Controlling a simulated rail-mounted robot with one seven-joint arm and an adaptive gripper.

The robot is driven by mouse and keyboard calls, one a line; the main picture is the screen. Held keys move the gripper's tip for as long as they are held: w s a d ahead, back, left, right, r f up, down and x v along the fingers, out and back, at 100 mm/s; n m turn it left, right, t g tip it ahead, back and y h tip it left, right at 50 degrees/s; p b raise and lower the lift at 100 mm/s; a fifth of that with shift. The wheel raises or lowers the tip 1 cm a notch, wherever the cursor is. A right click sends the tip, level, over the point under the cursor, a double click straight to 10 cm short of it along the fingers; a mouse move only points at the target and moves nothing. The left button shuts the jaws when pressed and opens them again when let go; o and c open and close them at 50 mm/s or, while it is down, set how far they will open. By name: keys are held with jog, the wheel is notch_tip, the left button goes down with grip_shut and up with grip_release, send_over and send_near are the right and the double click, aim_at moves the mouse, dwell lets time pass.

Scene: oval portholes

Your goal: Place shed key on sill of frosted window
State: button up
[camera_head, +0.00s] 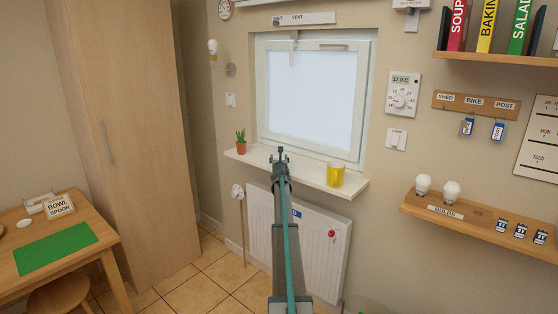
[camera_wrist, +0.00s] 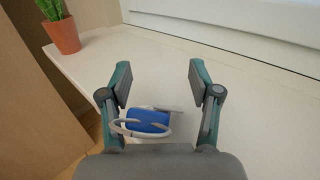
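The key (camera_wrist: 148,121), with a blue tag and a pale ring, lies on the white sill (camera_wrist: 150,70) in the wrist view, below and between my fingers, closer to the left one. Its tag text cannot be read. My gripper (camera_wrist: 160,82) is open, its fingers well apart and not closed on the key. In the head view my gripper (camera_head: 280,153) is over the middle of the sill (camera_head: 312,176), in front of the pale frosted window (camera_head: 312,95). There the key is hidden by my arm. The SHED hook on the key rack (camera_head: 475,105) holds no key.
A potted plant (camera_head: 241,146) stands at the sill's left end, also in the wrist view (camera_wrist: 62,30). A yellow cup (camera_head: 335,175) stands right of my gripper. A radiator (camera_head: 325,245) is below.

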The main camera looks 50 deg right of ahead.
jog(key=shift+r, duration=0.2)
jog(key=v, duration=1.2)
dwell(1.3)
